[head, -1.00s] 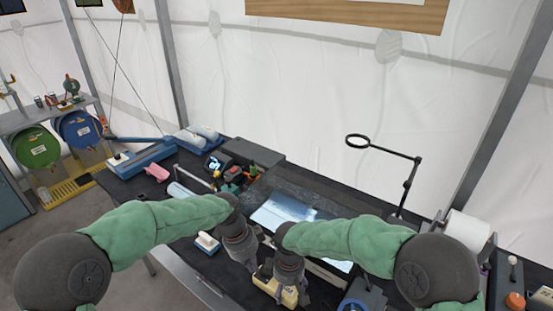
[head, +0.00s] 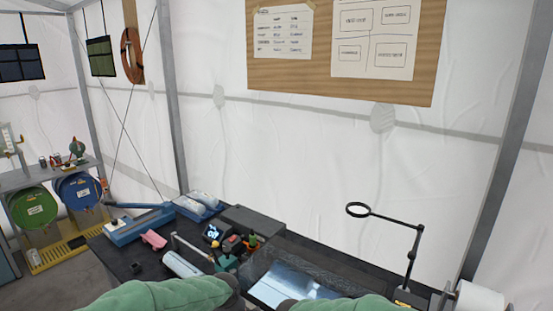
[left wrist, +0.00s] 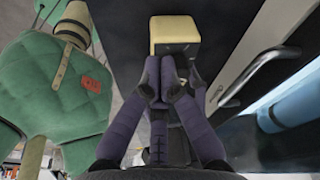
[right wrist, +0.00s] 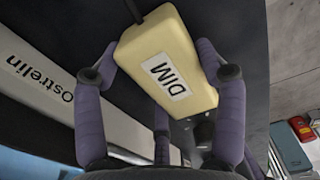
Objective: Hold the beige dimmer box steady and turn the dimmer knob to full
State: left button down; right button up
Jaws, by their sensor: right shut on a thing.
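The beige dimmer box (right wrist: 152,45), marked DIM, lies between the fingers of my right gripper (right wrist: 160,66) in the right wrist view. That gripper is shut on it, one finger on each side. A dark cable leaves the box's top end. A dark round part (right wrist: 205,132) shows below the box's lower end; I cannot tell if it is the knob. In the left wrist view the box (left wrist: 174,28) is at the top, and the fingertips of my left gripper (left wrist: 167,68) are close together right at its dark end. The knob is not clearly visible there. Both grippers are outside the head view.
A dark workbench carries a blue-based tool (head: 140,222), a pink item (head: 153,238), a bright light panel (head: 290,285) and a magnifier on an arm (head: 358,210).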

pick_arm(q)
jog(key=shift+d, duration=0.2)
dwell(0.3)
jog(key=shift+w, duration=0.75)
pick_arm(e)
jog(key=shift+a, duration=0.1)
pick_arm(q)
jog(key=shift+w+d, duration=0.1)
jog(key=shift+d, duration=0.05)
jog(key=shift+a, duration=0.2)
jog(key=shift+a+r, duration=0.1)
jog(key=shift+a, duration=0.1)
jog(key=v, duration=0.3)
jog(key=d+v, duration=0.1)
jog(key=v, duration=0.1)
jog(key=shift+r, duration=0.5)
